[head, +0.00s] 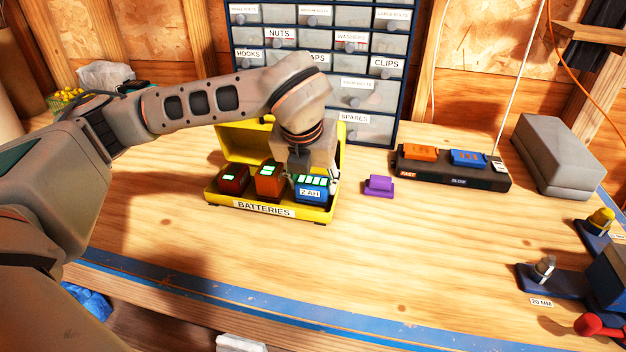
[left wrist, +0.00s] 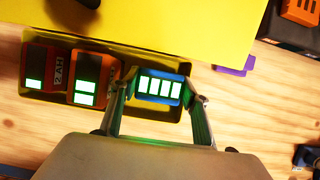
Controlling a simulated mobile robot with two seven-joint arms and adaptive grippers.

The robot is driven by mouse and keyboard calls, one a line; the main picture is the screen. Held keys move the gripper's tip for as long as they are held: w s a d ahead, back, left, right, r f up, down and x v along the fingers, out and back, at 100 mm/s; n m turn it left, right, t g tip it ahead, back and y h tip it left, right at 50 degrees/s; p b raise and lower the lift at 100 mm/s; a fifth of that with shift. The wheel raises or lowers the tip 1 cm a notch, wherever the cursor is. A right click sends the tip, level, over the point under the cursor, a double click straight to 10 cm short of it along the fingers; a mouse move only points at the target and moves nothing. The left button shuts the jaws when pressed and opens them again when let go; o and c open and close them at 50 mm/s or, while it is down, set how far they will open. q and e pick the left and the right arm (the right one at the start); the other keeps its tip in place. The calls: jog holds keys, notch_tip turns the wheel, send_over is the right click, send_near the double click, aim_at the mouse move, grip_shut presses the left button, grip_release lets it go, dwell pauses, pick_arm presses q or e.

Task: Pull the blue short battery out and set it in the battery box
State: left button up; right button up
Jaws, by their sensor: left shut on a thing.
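The blue battery (head: 311,189), marked 2 AH with lit green bars, sits upright at the right end of the yellow battery box (head: 227,202). My left gripper (head: 306,177) is above the box, shut on the blue battery. In the left wrist view the blue battery (left wrist: 160,87) shows between the two fingers (left wrist: 161,98), one on each side. Whether it rests on the box floor is hidden. A dark red battery (head: 232,180) and an orange battery (head: 269,188) stand to its left in the box. My right gripper is not in view.
The box's yellow lid (head: 237,143) stands open behind. A purple block (head: 379,185) lies right of the box. A dark charger (head: 450,174) with an orange and a blue piece stands further right, beside a grey case (head: 557,155). A drawer cabinet (head: 370,97) stands behind. The front bench is clear.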

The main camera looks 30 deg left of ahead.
pick_arm(q)
jog(key=shift+f, duration=0.1)
jog(key=o, duration=1.3)
jog(key=shift+a, duration=0.1)
jog(key=v, duration=1.2)
